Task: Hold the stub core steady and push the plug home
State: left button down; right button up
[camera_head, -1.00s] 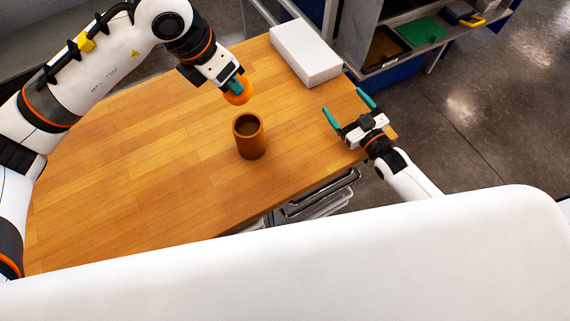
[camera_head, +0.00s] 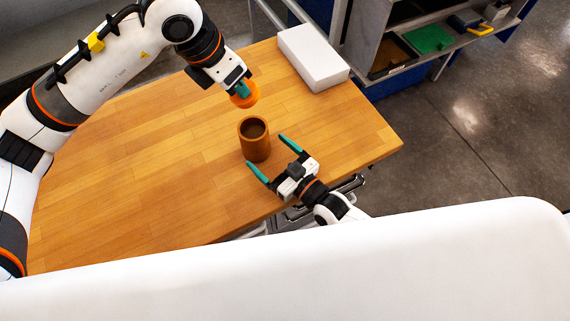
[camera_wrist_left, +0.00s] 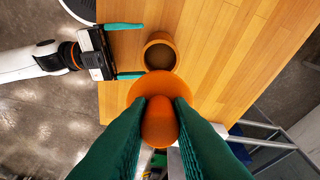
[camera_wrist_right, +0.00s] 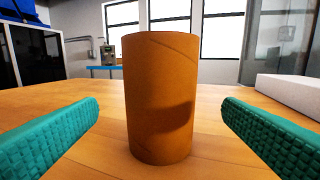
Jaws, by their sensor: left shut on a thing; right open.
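The stub core (camera_head: 256,146), a brown open-topped tube, stands upright on the wooden table. Its open mouth shows in the left wrist view (camera_wrist_left: 160,52). My left gripper (camera_head: 242,88) is shut on the orange plug (camera_head: 246,97), behind and above the core in the head view. The plug's round flange and knob show in the left wrist view (camera_wrist_left: 160,120). My right gripper (camera_head: 269,158) is open beside the core, fingers pointing at it. In the right wrist view the core (camera_wrist_right: 159,98) stands between the two teal fingers, touching neither.
A white box (camera_head: 312,57) lies at the table's back right edge. A grey shelf unit with a green tray (camera_head: 428,38) stands beyond the table. The wooden table (camera_head: 130,180) is clear to the left of the core.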

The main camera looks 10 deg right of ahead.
aim_at(255, 140)
jog(key=x, duration=0.6)
jog(key=shift+w+a, duration=0.1)
jog(key=c, duration=1.1)
jog(key=o, duration=1)
jog(key=c, duration=0.8)
